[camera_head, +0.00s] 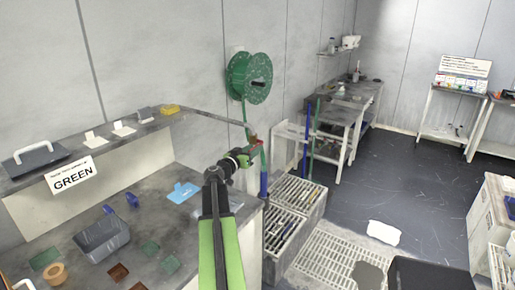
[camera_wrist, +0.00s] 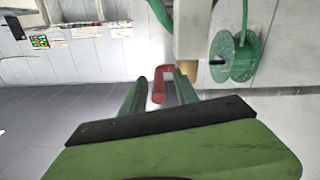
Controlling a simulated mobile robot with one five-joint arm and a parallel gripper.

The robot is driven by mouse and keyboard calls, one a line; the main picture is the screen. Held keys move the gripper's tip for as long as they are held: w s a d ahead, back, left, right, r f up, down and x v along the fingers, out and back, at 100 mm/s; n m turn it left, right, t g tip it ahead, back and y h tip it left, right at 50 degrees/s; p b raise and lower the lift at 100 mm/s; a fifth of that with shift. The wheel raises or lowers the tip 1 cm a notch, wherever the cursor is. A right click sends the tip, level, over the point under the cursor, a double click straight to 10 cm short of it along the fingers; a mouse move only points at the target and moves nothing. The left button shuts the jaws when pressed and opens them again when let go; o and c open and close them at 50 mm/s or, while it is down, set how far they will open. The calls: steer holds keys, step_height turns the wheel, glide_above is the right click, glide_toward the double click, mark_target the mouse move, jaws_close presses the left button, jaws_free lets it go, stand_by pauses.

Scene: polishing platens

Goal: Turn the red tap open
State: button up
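The red tap (camera_head: 253,139) is at the wall end of the bench in the head view, below the green hose reel, small and partly hidden by my gripper (camera_head: 246,153). In the wrist view the red tap (camera_wrist: 159,92) shows as a bent red bar. It lies in the gap between the two green fingers of my gripper (camera_wrist: 161,78). The fingers are apart, with clear space to the left of the bar. The right finger overlaps the bar's bent end; I cannot tell whether they touch. The tap's body is not clearly visible.
The green hose reel (camera_head: 249,78) hangs on the wall with its hose dropping beside the tap. Slatted grey crates (camera_head: 294,192) stand right of my arm.

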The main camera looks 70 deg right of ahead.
mark_target(261, 143)
steer(key=x, duration=0.3)
steer(key=shift+s+d, duration=0.1)
steer(key=shift+d, duration=0.05)
jaws_close()
stand_by(1.2)
